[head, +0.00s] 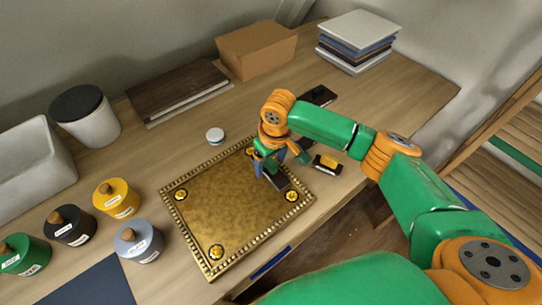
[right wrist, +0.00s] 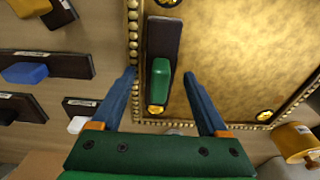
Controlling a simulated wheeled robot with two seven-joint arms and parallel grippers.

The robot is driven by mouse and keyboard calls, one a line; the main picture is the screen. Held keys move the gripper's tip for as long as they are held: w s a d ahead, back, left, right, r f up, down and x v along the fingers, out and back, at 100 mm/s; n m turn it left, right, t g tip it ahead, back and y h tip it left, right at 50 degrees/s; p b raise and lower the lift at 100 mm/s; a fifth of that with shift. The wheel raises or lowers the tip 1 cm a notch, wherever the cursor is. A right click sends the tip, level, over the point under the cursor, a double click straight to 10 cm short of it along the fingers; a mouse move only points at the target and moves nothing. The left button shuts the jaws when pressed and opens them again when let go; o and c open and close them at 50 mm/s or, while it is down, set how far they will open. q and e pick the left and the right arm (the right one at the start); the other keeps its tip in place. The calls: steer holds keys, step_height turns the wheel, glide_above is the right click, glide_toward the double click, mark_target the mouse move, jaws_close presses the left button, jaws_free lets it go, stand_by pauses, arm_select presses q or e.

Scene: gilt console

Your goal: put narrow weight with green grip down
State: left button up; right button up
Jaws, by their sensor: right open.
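The narrow weight with the green grip (right wrist: 162,75) has a flat dark body. In the right wrist view it lies on the gilt tray (right wrist: 235,60), alongside the beaded rim and close to a corner stud. In the head view its dark body (head: 279,183) shows on the right part of the tray (head: 215,205), partly hidden by my gripper. My right gripper (head: 268,167) is open above it. In the right wrist view its two blue fingers (right wrist: 159,76) stand apart on either side of the green grip, with gaps visible. My left gripper is not in view.
A weight with a yellow grip (head: 328,162) lies right of the tray. Weights with blue (right wrist: 25,72) and white (right wrist: 77,124) grips lie outside the rim. Knobbed canisters (head: 117,197) stand left; a small white-topped jar (head: 215,136), box (head: 255,50) and stacked slabs (head: 357,40) are behind.

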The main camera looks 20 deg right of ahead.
mark_target(274, 165)
step_height(274, 165, up, 11)
steer(key=s, duration=0.1)
steer(key=shift+s+d+r, duration=0.15)
steer(key=shift+d+r, duration=0.05)
